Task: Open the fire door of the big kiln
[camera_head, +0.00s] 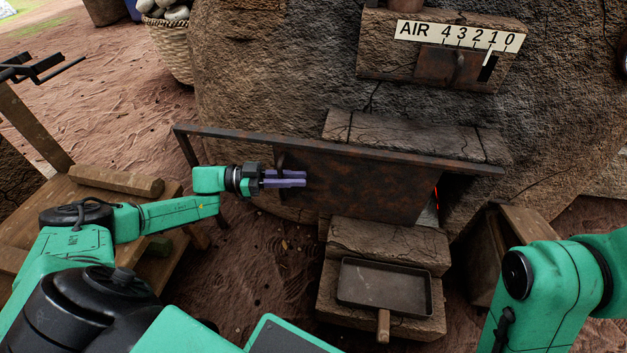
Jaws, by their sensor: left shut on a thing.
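The fire door (372,188) of the big kiln (290,75) is a rusty dark metal plate hanging under a long rusty rail (225,134). A narrow strip of orange glow shows past its right edge, so the door stands slightly off the opening there. My left gripper (290,179), with purple fingers, is shut on the door's handle (281,160) near the plate's left edge. Only the handle's upper part shows above the fingers. My right arm shows at the lower right, but its gripper is out of view.
A shallow pan (384,286) with a wooden handle sits on the brick step (387,246) below the door. An AIR scale (458,35) with a slider is above. A wooden bench (90,200) with logs stands left; a wooden box (508,240) stands right.

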